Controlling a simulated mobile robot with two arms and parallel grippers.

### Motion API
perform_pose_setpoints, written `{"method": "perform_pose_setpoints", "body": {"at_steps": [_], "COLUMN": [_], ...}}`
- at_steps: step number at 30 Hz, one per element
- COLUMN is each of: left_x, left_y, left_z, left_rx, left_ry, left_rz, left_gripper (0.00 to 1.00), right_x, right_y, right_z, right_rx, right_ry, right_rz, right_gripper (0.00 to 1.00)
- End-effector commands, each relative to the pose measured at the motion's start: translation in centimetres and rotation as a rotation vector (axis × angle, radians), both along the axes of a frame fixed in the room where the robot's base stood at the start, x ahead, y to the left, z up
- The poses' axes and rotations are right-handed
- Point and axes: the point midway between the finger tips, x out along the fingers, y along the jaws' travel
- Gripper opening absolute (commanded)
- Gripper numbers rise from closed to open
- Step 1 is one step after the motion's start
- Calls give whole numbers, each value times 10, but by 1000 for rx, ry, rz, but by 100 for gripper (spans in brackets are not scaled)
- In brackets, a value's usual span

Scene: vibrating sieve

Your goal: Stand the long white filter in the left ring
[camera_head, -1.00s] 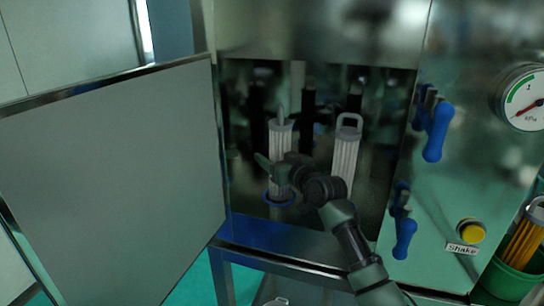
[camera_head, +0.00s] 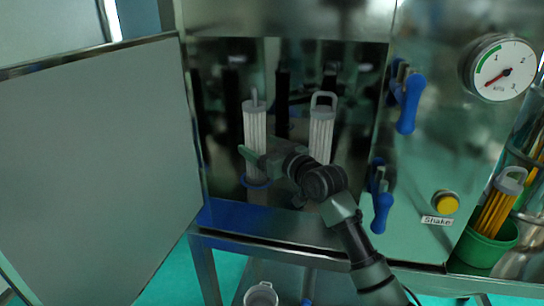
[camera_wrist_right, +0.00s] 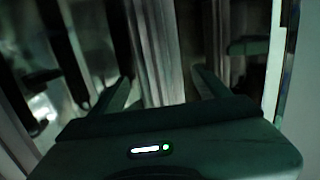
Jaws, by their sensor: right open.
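A long white filter (camera_head: 255,125) with ribbed sides and a top handle stands upright inside the open chamber, on the left. Its lower end is at the blue left ring (camera_head: 256,183), and it appears to sit in it. My right gripper (camera_head: 252,158) is at the filter's lower half, jaws open, one finger to each side. In the right wrist view the pale ribbed filter (camera_wrist_right: 158,50) stands between the two spread fingers (camera_wrist_right: 162,90). A second white filter (camera_head: 321,135) stands to the right; my arm hides its lower end. My left gripper is not in view.
The chamber door (camera_head: 95,165) hangs open on the left. Blue-handled latches (camera_head: 409,105), a pressure gauge (camera_head: 500,68) and a yellow Shake button (camera_head: 446,203) are on the right panel. A green bin (camera_head: 487,240) holds yellow filters. A pale cup-like object (camera_head: 261,294) is below.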

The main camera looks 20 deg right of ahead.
Motion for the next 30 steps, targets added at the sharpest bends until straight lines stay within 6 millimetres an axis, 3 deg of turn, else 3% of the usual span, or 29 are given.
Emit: {"method": "perform_pose_setpoints", "body": {"at_steps": [3,10,30], "left_x": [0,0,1], "left_y": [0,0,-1], "left_z": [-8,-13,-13], "left_rx": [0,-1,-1], "left_ry": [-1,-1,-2], "left_rz": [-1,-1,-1], "left_gripper": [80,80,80], "right_x": [-22,-48,-52], "right_y": [-7,-14,-15], "right_z": [-1,2,4], "right_rx": [-3,-1,0], "right_ry": [-1,0,0], "right_rz": [-1,-1,0], "right_gripper": [76,76,76]}}
